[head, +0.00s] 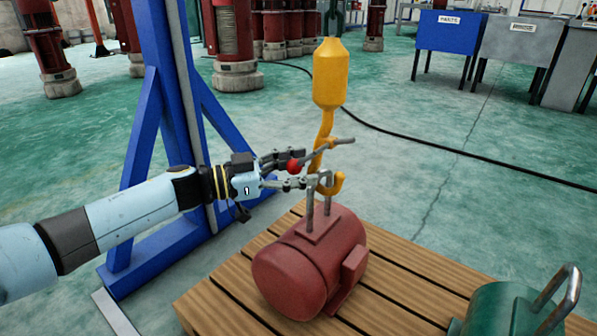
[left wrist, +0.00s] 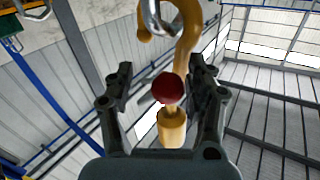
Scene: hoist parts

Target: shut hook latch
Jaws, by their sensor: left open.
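A yellow hook (head: 318,156) hangs below a yellow block (head: 330,75), and its bowl runs through the grey lifting bail (head: 326,190) of a red motor. A grey latch bar (head: 343,141) crosses the hook's shank, its right end pointing up and away from the hook tip. A red knob (head: 293,165) shows at the bar's left side. My left gripper (head: 301,168) is open, its fingers above and below the knob. In the left wrist view the red knob (left wrist: 168,88) sits between the spread fingers, with gaps on both sides. My right gripper is out of view.
The red motor (head: 300,265) rests on a slatted wooden pallet (head: 225,297). A green part with a metal handle (head: 515,310) is at the front right. A blue steel frame (head: 140,150) stands behind my left arm. A black cable (head: 430,145) lies on the floor.

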